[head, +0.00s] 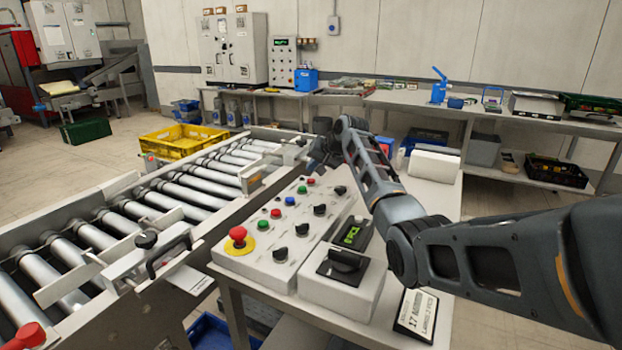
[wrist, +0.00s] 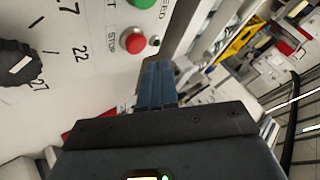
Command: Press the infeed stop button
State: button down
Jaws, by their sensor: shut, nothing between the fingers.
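In the wrist view a round red button (wrist: 133,40) stands on a pale panel with the word STOP beside it. A label ending in "EED" is partly cut off nearby. My gripper (wrist: 157,72) is shut and empty, its blue-grey fingertips just below and right of the red button in the picture, apart from it. In the head view the control box (head: 255,264) carries red, green and blue buttons and several black knobs. A red button (head: 310,182) sits at its far end. My gripper (head: 322,152) is dark and partly hidden by my arm above that end.
A red mushroom button (head: 238,234) on a yellow base sits at the box's near end. A black dial (wrist: 18,62) lies left in the wrist view. The roller conveyor (head: 130,222) runs along the left.

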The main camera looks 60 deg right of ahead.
aim_at(314, 181)
notch_tip(314, 181, up, 4)
jog(key=p, duration=0.2)
jog(key=shift+p, duration=0.35)
dwell(0.7)
